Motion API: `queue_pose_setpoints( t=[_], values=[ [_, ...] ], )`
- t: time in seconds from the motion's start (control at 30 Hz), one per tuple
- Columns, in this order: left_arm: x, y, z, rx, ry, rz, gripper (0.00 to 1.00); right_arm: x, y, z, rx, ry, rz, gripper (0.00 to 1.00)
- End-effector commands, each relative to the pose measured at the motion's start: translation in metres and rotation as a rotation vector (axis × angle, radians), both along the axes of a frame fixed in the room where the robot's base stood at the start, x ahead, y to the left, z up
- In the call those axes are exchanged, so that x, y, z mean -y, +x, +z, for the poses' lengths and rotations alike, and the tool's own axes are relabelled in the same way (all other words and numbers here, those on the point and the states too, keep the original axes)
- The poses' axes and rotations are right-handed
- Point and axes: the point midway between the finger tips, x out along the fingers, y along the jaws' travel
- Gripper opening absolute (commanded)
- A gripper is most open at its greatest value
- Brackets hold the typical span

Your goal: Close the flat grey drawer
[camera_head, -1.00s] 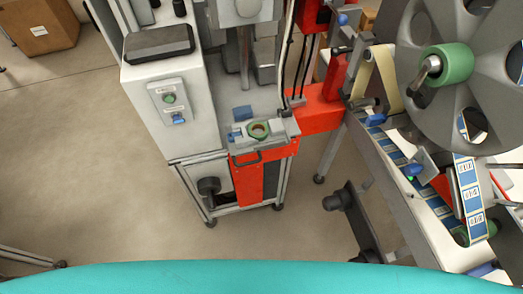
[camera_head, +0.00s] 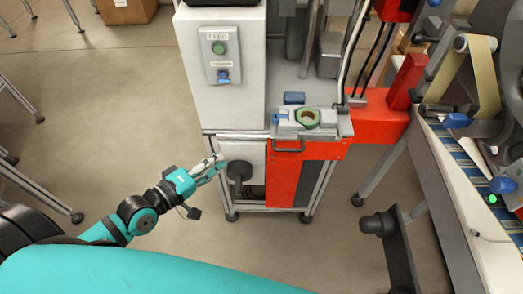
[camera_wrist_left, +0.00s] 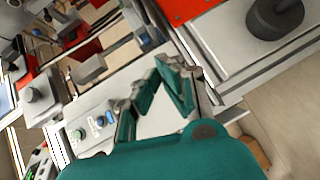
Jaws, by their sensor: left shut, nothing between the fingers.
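The flat grey drawer (camera_head: 340,126) is at the middle of the head view, above a red front panel (camera_head: 322,150). Its front appears to stand out a little over the panel, and a dark handle (camera_head: 288,148) is on the front edge. A green ring (camera_head: 307,118) lies on a grey block on top of it. My left gripper (camera_head: 217,162) is shut and empty, left of the drawer and apart from it, before the white lower cabinet. Its shut teal fingers also show in the left wrist view (camera_wrist_left: 160,72). My right gripper is out of view.
A white cabinet (camera_head: 245,90) with a button panel (camera_head: 221,58) stands left of the drawer. A black round knob (camera_head: 240,171) sits below. A labelling machine with a white table (camera_head: 465,215) stands at right, with a dark pedal-like stand (camera_head: 390,245) on the floor. The floor in front is partly clear.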

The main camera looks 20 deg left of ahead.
Motion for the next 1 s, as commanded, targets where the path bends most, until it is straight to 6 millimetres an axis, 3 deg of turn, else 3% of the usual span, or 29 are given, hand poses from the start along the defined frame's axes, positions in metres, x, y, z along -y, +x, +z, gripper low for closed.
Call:
queue_pose_setpoints(
  t=[0.1,0.27,0.67,0.8,1.0],
  values=[
    [0.007,0.001,0.011,0.008,-0.038,-0.011,0.00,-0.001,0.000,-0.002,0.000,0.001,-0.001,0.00],
    [0.014,0.017,0.010,0.012,-0.041,-0.009,0.00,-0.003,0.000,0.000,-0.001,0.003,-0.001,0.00],
    [0.048,0.089,-0.004,0.012,-0.038,-0.010,0.00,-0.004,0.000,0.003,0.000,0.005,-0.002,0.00],
    [0.068,0.096,-0.010,0.007,-0.039,-0.011,0.00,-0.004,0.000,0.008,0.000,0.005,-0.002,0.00],
    [0.083,0.100,-0.015,0.007,-0.035,-0.011,0.00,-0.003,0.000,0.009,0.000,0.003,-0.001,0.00]
  ],
)
